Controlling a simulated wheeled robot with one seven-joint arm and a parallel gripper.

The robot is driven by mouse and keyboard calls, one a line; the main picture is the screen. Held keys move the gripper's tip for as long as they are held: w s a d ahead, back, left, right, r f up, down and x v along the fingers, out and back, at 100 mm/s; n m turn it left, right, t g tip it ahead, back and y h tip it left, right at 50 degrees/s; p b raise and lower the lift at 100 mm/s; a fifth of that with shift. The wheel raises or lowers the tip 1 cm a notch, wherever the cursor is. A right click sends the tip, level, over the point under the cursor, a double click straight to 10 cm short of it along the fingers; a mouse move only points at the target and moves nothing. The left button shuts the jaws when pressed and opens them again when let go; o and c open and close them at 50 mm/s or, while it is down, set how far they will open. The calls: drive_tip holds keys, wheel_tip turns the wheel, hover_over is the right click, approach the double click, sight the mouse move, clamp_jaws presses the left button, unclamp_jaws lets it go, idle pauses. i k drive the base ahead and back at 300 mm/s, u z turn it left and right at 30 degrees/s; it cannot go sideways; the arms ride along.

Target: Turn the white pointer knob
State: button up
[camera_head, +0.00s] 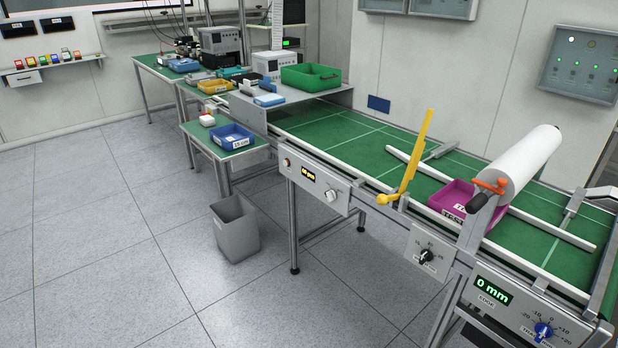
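The white pointer knob (332,195) sits at the right end of a grey control panel (316,188) on the front side of the green-topped conveyor. A small dark display with yellow characters (308,174) and an orange button (286,163) are to its left on the same panel. The knob is small in the picture, and I cannot tell its exact pointing direction. My gripper is not in view.
A black knob (426,256) and a blue knob (543,331) are on panels further right. A yellow lever (409,165) rises right of the white knob. A magenta tray (456,196) lies on the conveyor. A grey bin (236,232) stands on the open floor.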

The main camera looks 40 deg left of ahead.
sight(331, 195)
drive_tip(key=u, duration=1.45)
drive_tip(key=i, duration=1.8)
drive_tip(key=z, duration=0.1)
